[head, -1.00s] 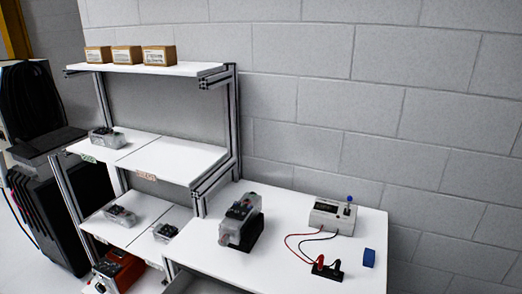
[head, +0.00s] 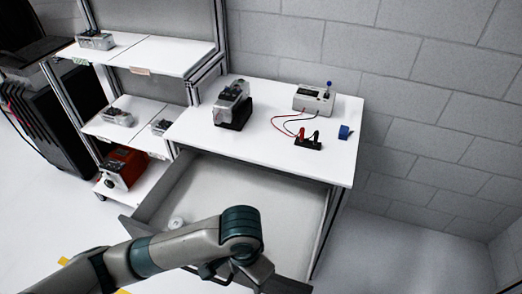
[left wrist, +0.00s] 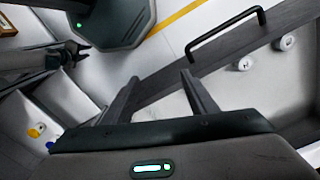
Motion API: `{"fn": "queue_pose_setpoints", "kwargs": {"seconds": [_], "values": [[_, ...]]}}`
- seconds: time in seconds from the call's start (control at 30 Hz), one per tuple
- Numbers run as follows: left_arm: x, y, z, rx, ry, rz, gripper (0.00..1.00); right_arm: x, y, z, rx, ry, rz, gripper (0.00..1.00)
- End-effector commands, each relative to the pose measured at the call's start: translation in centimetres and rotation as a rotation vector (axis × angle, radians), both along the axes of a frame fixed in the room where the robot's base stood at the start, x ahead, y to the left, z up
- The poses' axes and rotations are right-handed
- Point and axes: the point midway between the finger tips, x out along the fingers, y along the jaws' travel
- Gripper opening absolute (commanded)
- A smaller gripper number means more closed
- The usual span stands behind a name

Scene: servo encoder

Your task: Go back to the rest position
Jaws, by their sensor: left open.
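My left arm comes in from the bottom left of the head view, bent at a teal joint in front of the open drawer (head: 311,200). My left gripper (head: 222,274) is low in the head view, partly hidden by its own wrist. In the left wrist view the left gripper (left wrist: 160,82) has its two dark fingers spread, with nothing between them. The fingers point toward the drawer's front panel and black handle (left wrist: 225,35); I cannot tell the exact gap.
A white worktop (head: 270,150) above the drawer carries a grey device (head: 232,100), a meter box (head: 314,98), a black probe holder (head: 308,143) and a blue block (head: 345,132). Small white round pieces (left wrist: 285,42) lie in the drawer. A shelf rack (head: 140,58) stands left. Floor at right is clear.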

Motion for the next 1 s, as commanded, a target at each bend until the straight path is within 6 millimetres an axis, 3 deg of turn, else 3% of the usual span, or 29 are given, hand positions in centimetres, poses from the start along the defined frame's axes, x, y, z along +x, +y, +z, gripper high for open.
{"fn": "queue_pose_setpoints", "kwargs": {"seconds": [0.53,1.0], "values": [[-0.8,-1.6,-0.2,-0.094,0.002,0.014,0.52,-0.4,0.0,0.0,0.0,0.005,0.0,0.31],[-2.0,-3.7,-0.7,-0.319,-0.031,0.112,0.52,-0.5,0.0,0.0,0.0,0.006,0.0,0.31]]}}
